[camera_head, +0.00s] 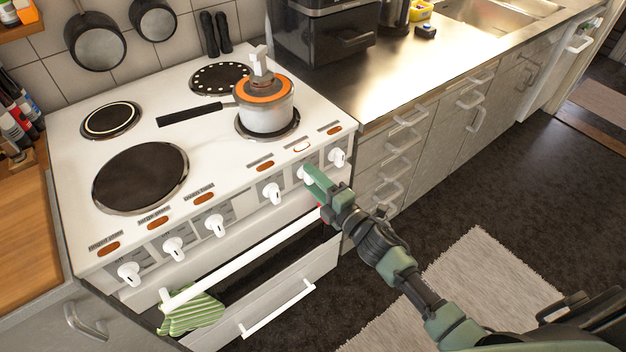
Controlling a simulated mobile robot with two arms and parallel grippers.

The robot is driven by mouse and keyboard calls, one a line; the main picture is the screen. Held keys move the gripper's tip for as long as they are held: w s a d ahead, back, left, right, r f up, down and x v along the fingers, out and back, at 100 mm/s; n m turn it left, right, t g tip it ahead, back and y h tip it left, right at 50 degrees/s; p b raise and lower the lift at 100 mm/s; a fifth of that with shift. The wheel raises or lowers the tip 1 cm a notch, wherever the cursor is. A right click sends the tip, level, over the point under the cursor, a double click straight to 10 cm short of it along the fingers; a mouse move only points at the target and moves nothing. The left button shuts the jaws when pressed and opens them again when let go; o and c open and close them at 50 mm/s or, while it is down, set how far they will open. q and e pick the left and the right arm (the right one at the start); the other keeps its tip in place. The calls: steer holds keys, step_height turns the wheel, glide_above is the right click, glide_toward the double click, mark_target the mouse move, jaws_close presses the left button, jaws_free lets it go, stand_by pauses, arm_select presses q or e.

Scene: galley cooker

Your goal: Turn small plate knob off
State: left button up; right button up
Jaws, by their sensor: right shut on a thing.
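The white cooker (212,137) has a row of white knobs along its front panel, with small labels and orange-brown lights above them. My right gripper (311,178) is at the right part of this row, shut on a white knob (302,174), the second from the right. The fingers hide most of this knob, so its pointer angle cannot be told. Neighbouring knobs stand free on its left (271,193) and right (337,157). The labels are too small to read surely. My left gripper is not in view.
A pot with an orange lid (266,108) stands on the front right plate, its dark handle pointing left. The oven door handle (240,262) juts out below the knobs, with a green striped towel (192,314). Dark floor (440,200) lies open to the right.

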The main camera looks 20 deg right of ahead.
steer(key=o, duration=1.4)
steer(key=shift+c, duration=0.2)
steer(key=v, duration=0.8)
steer(key=shift+b, duration=0.45)
steer(key=shift+r, duration=0.1)
